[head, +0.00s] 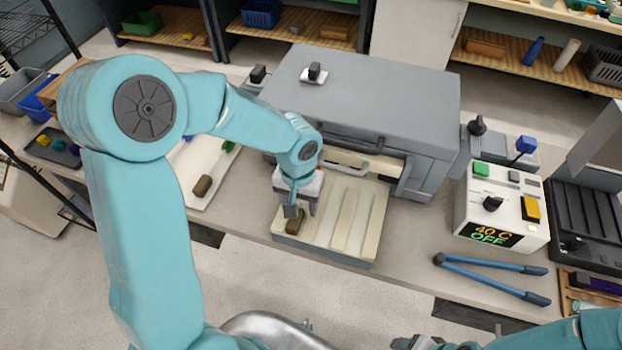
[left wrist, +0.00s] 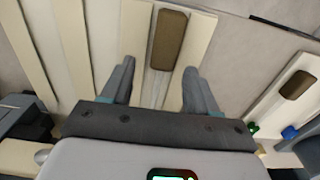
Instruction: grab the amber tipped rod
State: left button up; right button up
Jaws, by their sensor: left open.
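I cannot make out an amber tip for certain in either view. A brown block (head: 296,222) lies on the slatted cream tray (head: 372,222) in front of the grey cabinet. My left gripper (head: 299,210) is open just over this end of the tray. In the left wrist view, the brown block (left wrist: 168,40) lies beyond and between the spread fingers of the left gripper (left wrist: 158,75), with nothing held. Faint pale lines run from the block toward me; I cannot tell whether they are a clear rod. My right gripper (head: 414,342) shows only partly at the bottom edge.
A second brown block (head: 202,186) and a green piece (head: 228,146) lie on a pale mat to the left. The grey cabinet (head: 375,85) stands behind the tray. A control box (head: 478,205) reads 40 C OFF. A blue-handled tool (head: 490,275) lies in front of it.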

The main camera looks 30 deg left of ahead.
pick_arm(q)
jog(key=shift+s+a+f, duration=0.1)
jog(key=shift+s+f, duration=0.05)
jog(key=shift+f, duration=0.45)
jog(key=c, duration=0.5)
grip_shut()
jog(key=shift+r, duration=0.15)
